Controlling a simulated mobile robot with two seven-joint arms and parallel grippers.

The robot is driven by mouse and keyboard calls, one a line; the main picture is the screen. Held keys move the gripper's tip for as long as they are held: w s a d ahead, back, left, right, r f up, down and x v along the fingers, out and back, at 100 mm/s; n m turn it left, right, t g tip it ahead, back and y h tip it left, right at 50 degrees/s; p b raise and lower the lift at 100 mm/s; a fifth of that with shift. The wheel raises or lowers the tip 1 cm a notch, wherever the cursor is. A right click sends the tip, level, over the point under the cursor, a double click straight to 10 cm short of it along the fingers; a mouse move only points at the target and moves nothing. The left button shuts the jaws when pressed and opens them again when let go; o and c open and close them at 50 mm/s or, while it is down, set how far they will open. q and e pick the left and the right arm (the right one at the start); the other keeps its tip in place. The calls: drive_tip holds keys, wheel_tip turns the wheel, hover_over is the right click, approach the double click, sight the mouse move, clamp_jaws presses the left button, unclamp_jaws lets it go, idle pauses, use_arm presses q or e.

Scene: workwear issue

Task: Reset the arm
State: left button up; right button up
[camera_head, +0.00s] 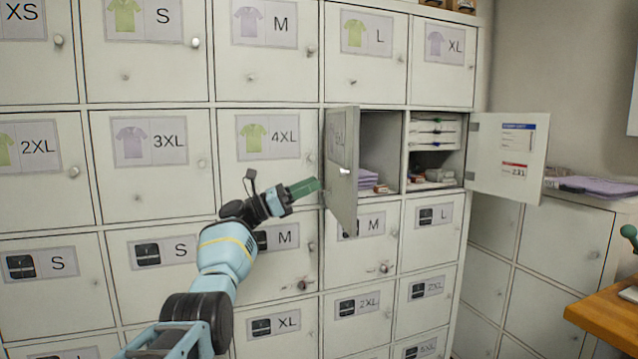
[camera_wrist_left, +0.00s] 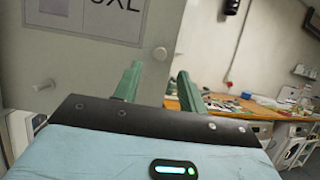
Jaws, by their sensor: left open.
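My left gripper (camera_head: 304,187) has green fingers and is in front of the locker wall, its tips close to the left edge of a half-open locker door (camera_head: 342,172). I cannot tell whether they touch it. In the left wrist view the two fingers (camera_wrist_left: 158,76) stand apart with nothing between them. A locker door with a size label and a round knob (camera_wrist_left: 160,53) shows behind them there. My right gripper is not in view.
The opened compartment holds folded purple clothes (camera_head: 368,179). Beside it, another open door (camera_head: 508,157) swings out to the right from a compartment with stacked packs (camera_head: 433,132). A low cabinet (camera_head: 555,245) and a wooden table (camera_head: 610,318) stand at the right.

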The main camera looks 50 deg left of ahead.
use_arm(q)
drive_tip(key=shift+s, duration=0.15)
idle(0.3)
